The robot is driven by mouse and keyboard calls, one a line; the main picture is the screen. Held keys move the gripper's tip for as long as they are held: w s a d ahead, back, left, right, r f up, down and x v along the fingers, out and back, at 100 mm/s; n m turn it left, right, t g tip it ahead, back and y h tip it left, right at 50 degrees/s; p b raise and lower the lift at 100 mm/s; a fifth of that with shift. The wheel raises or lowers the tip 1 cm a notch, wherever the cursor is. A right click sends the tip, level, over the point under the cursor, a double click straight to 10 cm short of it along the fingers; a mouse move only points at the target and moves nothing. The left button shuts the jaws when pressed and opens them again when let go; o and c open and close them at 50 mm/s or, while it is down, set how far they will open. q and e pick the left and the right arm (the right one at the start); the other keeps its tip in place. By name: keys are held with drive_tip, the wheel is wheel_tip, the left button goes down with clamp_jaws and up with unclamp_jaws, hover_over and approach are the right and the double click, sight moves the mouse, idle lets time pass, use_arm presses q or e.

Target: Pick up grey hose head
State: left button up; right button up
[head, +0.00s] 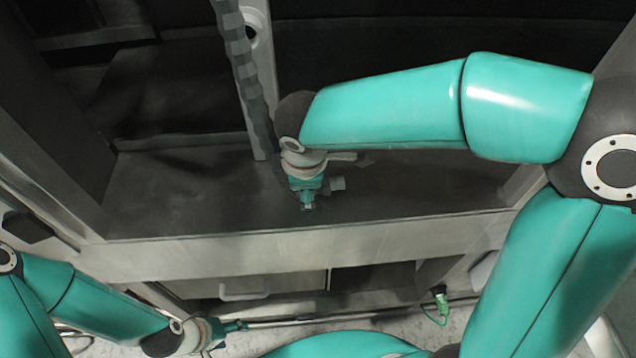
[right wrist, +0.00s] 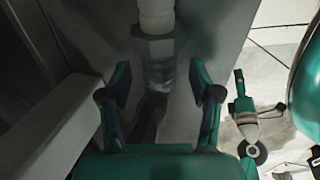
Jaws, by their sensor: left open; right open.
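A grey hose head (right wrist: 158,48) shows in the right wrist view as a pale, stepped tube, running down from the top edge between my right fingers. Its lower end fades into dark shadow. My right gripper (right wrist: 160,84) is open, with one finger on either side of it; I cannot tell whether they touch it. In the head view my right gripper (head: 307,202) points down over the dark ledge and largely hides what is under it. My left gripper (head: 240,326) is open and empty, low at the left; it also shows in the right wrist view (right wrist: 258,92).
A dark ledge (head: 190,198) lies behind a pale metal beam (head: 200,262). A ribbed grey strip (head: 240,65) runs up beside a pale post (head: 262,70). Below the beam are a handle (head: 244,291) and a green connector (head: 440,302). The ledge's left part is clear.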

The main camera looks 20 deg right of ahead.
clamp_jaws()
idle(0.3)
drive_tip(key=shift+r, duration=0.1)
wheel_tip(320, 180, up, 20)
drive_tip(key=p, duration=0.2)
idle(0.4)
